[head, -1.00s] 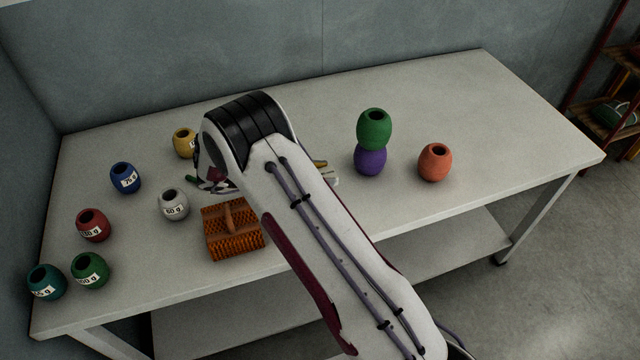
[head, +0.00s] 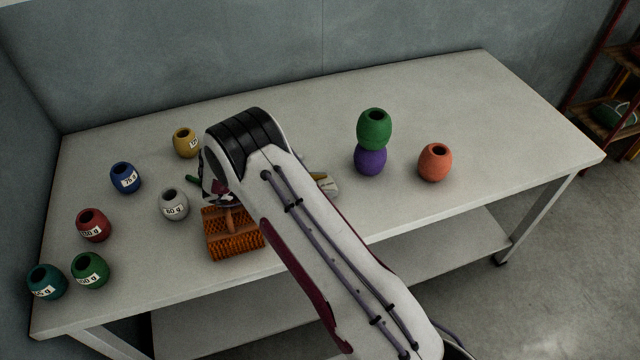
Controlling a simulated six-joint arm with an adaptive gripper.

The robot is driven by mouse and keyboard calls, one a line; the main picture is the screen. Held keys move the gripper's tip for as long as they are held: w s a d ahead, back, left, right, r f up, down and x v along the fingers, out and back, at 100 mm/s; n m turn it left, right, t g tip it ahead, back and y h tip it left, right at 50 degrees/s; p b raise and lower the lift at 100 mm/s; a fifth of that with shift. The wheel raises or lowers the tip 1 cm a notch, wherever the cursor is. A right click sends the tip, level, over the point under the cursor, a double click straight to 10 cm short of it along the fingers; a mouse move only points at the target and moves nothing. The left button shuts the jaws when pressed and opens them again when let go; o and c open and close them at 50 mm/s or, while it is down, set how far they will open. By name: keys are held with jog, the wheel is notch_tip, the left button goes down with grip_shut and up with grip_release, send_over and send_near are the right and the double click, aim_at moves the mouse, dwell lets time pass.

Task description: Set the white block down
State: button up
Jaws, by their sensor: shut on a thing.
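My gripper (head: 216,190) is mostly hidden behind my own wrist and forearm; only a dark and maroon part shows above the orange-brown brush (head: 235,243). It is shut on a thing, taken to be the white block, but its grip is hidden. No white block shows clearly. A small pale piece (head: 329,187) shows just right of my forearm; I cannot tell what it is or whether it rests on the table. A white barrel-shaped weight (head: 173,205) with a label stands left of the gripper, apart from it.
On the table (head: 450,100), a green barrel (head: 374,129) sits on a purple one (head: 370,160), beside an orange one (head: 435,163). Yellow (head: 185,143), blue (head: 125,178), red (head: 93,225), teal (head: 46,282) and green (head: 90,271) barrels stand left. The back right is clear.

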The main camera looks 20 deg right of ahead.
aim_at(327, 184)
jog(key=o, duration=1.1)
jog(key=shift+r, duration=0.15)
jog(key=v, duration=0.3)
jog(key=shift+a, duration=0.15)
jog(key=shift+r, duration=3.5)
